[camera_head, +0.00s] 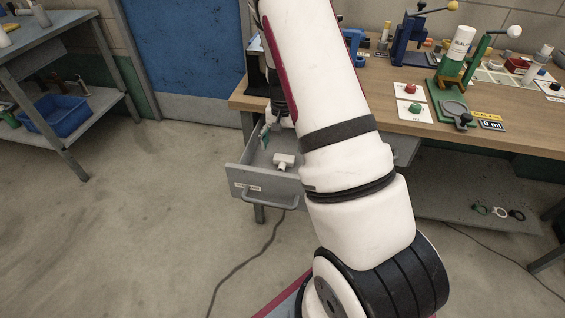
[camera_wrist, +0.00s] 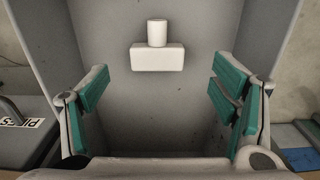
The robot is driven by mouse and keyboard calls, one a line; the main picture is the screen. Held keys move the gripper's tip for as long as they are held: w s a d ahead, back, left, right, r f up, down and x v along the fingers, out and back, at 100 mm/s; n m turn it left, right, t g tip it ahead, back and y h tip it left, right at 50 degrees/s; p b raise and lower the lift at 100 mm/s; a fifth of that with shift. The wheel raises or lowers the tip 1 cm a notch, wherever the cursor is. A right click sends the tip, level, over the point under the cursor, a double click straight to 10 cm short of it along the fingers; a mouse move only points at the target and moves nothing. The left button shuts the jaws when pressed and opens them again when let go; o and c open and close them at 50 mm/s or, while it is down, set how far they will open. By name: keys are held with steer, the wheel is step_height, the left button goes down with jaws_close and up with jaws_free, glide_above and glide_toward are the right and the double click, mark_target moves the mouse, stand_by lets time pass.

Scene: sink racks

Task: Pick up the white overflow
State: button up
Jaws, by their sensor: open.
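The white overflow (camera_head: 283,161) lies in an open grey drawer (camera_head: 240,177) under the workbench. In the wrist view the white overflow (camera_wrist: 157,58) shows as a block with a short round stub, on the drawer floor ahead of the fingers. My gripper (camera_head: 270,137) is over the far left part of the drawer, partly hidden behind my arm. In the wrist view my gripper (camera_wrist: 160,98) is open, its green-padded fingers wide apart. Nothing is between the fingers, and the overflow is apart from them.
The drawer walls enclose the overflow, and the drawer handle (camera_head: 270,199) sticks out at the front. The workbench top (camera_head: 445,122) is above right, with a green stand (camera_head: 450,88) and red and green buttons on it. The floor in front of the drawer is mostly clear, with a cable across it.

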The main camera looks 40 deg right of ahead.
mark_target(283, 161)
steer(key=shift+s+a+f+b, duration=0.1)
steer(key=shift+s+f+b, duration=0.1)
steer(key=shift+f, duration=1.35)
steer(key=shift+s+a+f+b, duration=0.1)
steer(key=shift+s+f+b, duration=0.1)
steer(key=shift+f, duration=1.3)
steer(key=c, duration=1.2)
